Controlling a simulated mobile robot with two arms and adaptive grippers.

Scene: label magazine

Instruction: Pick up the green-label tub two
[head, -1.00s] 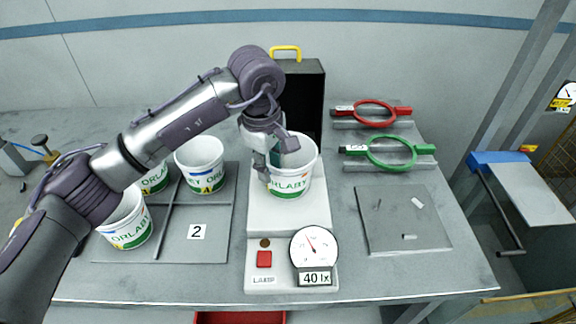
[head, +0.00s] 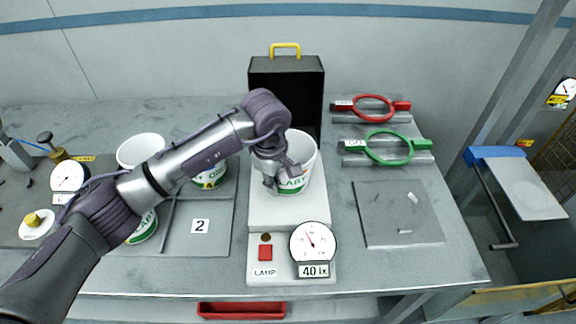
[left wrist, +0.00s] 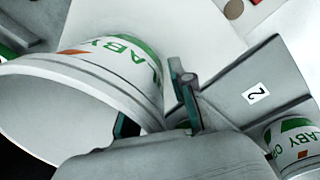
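A white tub with green lettering (head: 300,155) stands on the pale platform of the lamp unit (head: 315,212). My left gripper (head: 282,177) is at its near left rim. In the left wrist view the tub (left wrist: 95,55) is tilted across the picture, with a green and orange label. The fingers (left wrist: 155,110) are apart, one over the tub's opening and one outside the wall; firm contact does not show. Two more tubs at left, one at the back (head: 140,148) and one in front (head: 144,230), are partly hidden by my arm.
A black case (head: 287,90) with a yellow handle stands behind the platform. A red ring (head: 373,97) and a green ring (head: 388,135) lie on holders at right. A gauge (head: 312,241) reads beside a 40 lx sign. A grey plate (head: 385,222) lies at right.

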